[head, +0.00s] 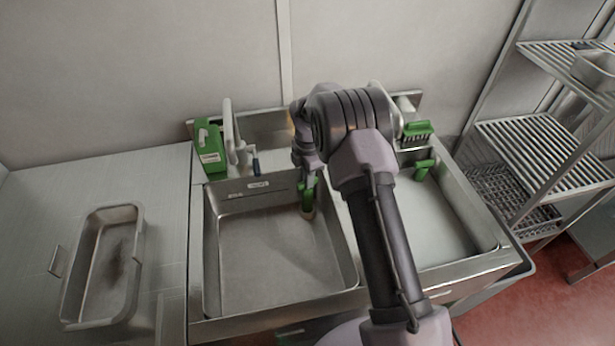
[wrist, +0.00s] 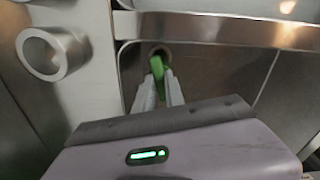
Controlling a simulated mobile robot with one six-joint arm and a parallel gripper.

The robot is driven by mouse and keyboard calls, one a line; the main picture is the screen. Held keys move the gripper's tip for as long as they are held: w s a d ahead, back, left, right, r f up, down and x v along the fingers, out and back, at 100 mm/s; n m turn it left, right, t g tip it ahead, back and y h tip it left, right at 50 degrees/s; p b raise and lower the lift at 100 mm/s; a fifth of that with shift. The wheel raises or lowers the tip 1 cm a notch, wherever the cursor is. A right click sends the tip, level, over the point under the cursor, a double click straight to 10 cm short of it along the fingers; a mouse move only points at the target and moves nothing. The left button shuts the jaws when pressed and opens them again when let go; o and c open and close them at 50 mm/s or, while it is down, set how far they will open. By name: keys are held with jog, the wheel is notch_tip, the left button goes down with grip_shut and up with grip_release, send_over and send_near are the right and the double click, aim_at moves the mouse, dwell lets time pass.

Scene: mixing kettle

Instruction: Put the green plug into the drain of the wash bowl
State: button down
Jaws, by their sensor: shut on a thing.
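The wash bowl (head: 265,262) is the left basin of the steel sink, as far as I can tell. My gripper (head: 308,186) reaches down into its back right part. It is shut on the green plug (head: 307,199), held upright in the head view. In the wrist view, the plug (wrist: 158,68) shows between the fingertips of my gripper (wrist: 160,85). The drain (wrist: 160,50) shows as a dark round hole just behind the plug. The plug's lower end is at or just over the drain; I cannot tell whether it is seated.
A green box (head: 208,147) and a tap (head: 229,125) stand on the sink's back left ledge. A green brush (head: 417,130) is at the back right. The right basin (head: 450,222) holds another green item (head: 424,168). A steel pan (head: 103,262) lies left; a rack (head: 540,140) stands right.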

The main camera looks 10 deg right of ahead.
jog(key=shift+f, duration=0.25)
dwell(0.3)
jog(key=c, duration=0.9)
grip_release()
jog(key=shift+o, duration=0.2)
jog(key=shift+r+p, duration=2.7)
jog(key=shift+r, duration=0.9)
